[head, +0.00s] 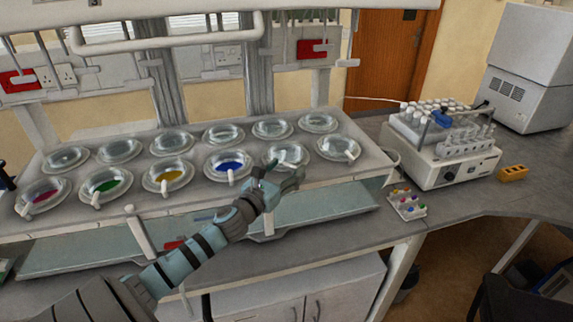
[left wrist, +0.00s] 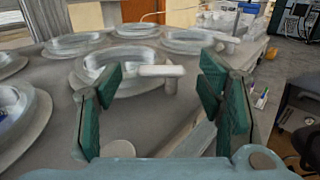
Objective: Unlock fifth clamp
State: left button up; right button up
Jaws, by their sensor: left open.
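The fifth vessel (head: 272,152) in the front row is clear glass with a pale rim; it also shows straight ahead in the left wrist view (left wrist: 95,84). Its clamp (left wrist: 160,71) is a short white lever on a round post at the rim's near right side. In the head view my gripper partly covers it. My left gripper (head: 283,172) is open and empty just in front of this vessel. In the left wrist view its green-padded fingers (left wrist: 160,98) stand apart, with the lever beyond and between them, apparently not touching. My right gripper is not in view.
Other front-row vessels hold pink (head: 44,197), green, yellow and blue (head: 230,164) contents, each with a white clamp. The sixth vessel (head: 337,147) is close on the right. A white bar (head: 170,40) hangs above. A tube rack machine (head: 450,160) stands at right.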

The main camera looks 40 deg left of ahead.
pick_arm(q)
jog(key=shift+w+r, duration=0.1)
jog(key=shift+w, duration=0.25)
jog(key=shift+c, duration=1.2)
jog(key=c, duration=0.9)
